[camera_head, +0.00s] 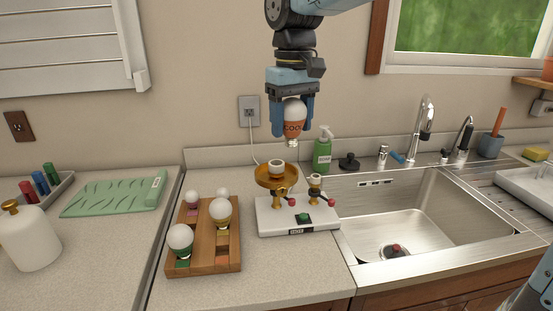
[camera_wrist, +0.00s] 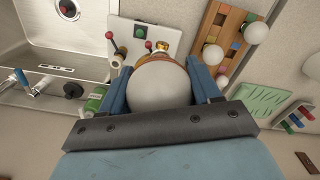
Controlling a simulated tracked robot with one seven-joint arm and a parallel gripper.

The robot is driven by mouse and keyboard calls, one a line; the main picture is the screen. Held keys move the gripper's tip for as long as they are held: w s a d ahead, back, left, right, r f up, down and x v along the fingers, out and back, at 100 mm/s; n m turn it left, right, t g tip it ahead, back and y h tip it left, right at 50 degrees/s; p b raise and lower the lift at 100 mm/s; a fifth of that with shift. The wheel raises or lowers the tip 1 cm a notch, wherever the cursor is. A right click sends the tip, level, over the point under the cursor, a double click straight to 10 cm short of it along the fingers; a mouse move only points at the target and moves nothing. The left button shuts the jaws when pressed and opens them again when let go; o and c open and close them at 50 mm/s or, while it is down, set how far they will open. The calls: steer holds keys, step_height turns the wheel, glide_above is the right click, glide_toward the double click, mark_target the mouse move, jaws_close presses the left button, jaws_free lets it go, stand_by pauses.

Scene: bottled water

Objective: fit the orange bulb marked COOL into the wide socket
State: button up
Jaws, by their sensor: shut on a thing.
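The orange bulb marked COOL (camera_head: 293,108) has a white globe and a screw base pointing down. My gripper (camera_head: 292,127) is shut on it, one finger on each side, and holds it upright in the air. Below it is a white stand (camera_head: 325,217) with two sockets. The bulb is above the stand, apart from both sockets. In the wrist view the globe (camera_wrist: 160,88) hides part of the stand (camera_wrist: 147,32).
A wooden rack (camera_head: 205,263) with several bulbs stands left of the stand. A green soap bottle (camera_head: 322,154) stands behind it, and the sink (camera_head: 420,212) is to its right. Red-tipped levers (camera_head: 331,202) stick out from the stand. A white cord runs to the wall outlet (camera_head: 250,110).

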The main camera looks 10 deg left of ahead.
steer(key=shift+w+a+f, duration=0.7)
steer(key=shift+w+f, duration=1.2)
steer(key=shift+f, duration=0.15)
steer(key=shift+w+a+f, duration=0.75)
steer(key=shift+w+f, duration=1.1)
steer(key=shift+f, duration=0.15)
steer(key=shift+w+a+f, duration=0.7)
steer(key=shift+w+f, duration=1.2)
steer(key=shift+f, duration=0.15)
steer(key=shift+f, duration=0.1)
steer(key=o, duration=1.1)
step_height(320, 180, up, 12)
